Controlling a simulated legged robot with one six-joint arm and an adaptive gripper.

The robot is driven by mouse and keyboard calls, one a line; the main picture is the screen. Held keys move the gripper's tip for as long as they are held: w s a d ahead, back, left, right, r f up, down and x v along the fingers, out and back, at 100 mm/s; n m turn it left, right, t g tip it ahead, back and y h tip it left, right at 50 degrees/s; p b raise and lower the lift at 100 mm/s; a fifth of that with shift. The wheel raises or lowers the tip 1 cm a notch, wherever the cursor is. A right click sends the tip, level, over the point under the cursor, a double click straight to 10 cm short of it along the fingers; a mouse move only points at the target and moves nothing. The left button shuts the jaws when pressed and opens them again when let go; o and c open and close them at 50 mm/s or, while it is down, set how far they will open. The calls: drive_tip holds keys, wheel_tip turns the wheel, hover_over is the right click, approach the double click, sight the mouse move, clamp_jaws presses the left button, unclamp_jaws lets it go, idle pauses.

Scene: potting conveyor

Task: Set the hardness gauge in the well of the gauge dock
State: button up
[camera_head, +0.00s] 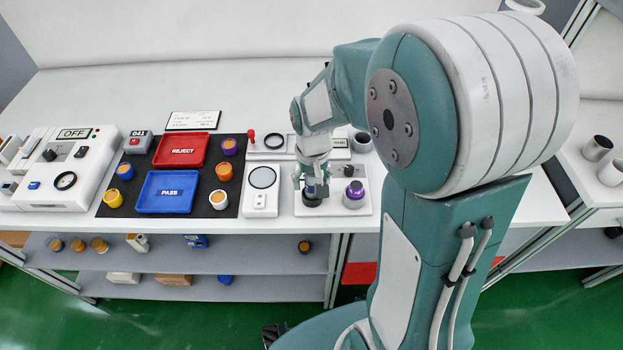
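My gripper (312,184) points down over the left part of a white base plate (333,210), which looks like the gauge dock. A dark upright piece (311,199) with a wide black foot is between and below my fingers; it may be the hardness gauge. The fingers hide most of it, so I cannot tell whether they touch it or whether its foot is in a well. On the right of the same plate, a purple-topped pot (354,189) stands in a light ring, with a small dark knob behind it.
A white unit with a round window (262,180) stands just left of the plate. Further left, a black mat (229,206) holds a red REJECT tray (181,132), a blue PASS tray (168,208) and several coloured pots. A white OFF machine (98,172) is at far left.

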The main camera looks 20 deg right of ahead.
wheel_tip(320, 180, up, 12)
drive_tip(key=shift+f, duration=0.2)
drive_tip(key=shift+s+r, duration=0.25)
drive_tip(key=shift+r, duration=0.25)
drive_tip(key=s+r+t, duration=0.2)
drive_tip(key=s, duration=0.5)
drive_tip(key=s+r+n+t, duration=0.1)
drive_tip(key=s+r+t, duration=0.1)
drive_tip(key=s, duration=0.4)
drive_tip(key=shift+s+r+t, duration=0.35)
drive_tip(key=shift+s+t, duration=0.05)
drive_tip(key=shift+t, duration=0.4)
